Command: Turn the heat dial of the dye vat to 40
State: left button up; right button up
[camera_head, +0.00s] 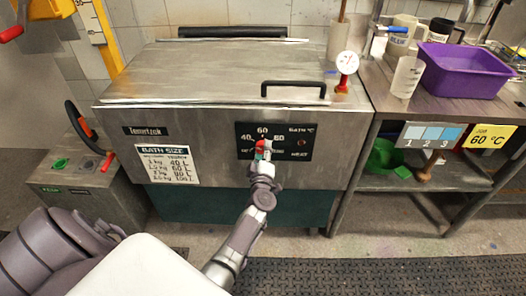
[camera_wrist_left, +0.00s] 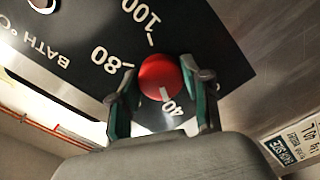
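The steel dye vat (camera_head: 225,75) stands against the tiled wall. Its black control panel (camera_head: 300,152) carries the bath scale, with 40, 60 and 80 legible in the head view. My left gripper (camera_head: 262,150) is at this panel and partly covers it. In the left wrist view the round red heat dial (camera_wrist_left: 158,72) sits between the two fingers of the left gripper (camera_wrist_left: 163,92), which appear to touch it on both sides. The dial's white mark points roughly towards the 40. The 60 is hidden in that view. My right gripper is not in view.
A steel bench (camera_head: 420,105) at right holds a purple tub (camera_head: 465,68) and jugs. A grey box (camera_head: 85,175) with a black wheel stands at left.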

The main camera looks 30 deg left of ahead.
pick_arm(q)
jog(key=o, duration=0.4)
jog(key=v, duration=0.7)
jog(key=shift+s+d, duration=0.15)
jog(key=shift+s, duration=0.15)
jog(key=shift+f, duration=0.1)
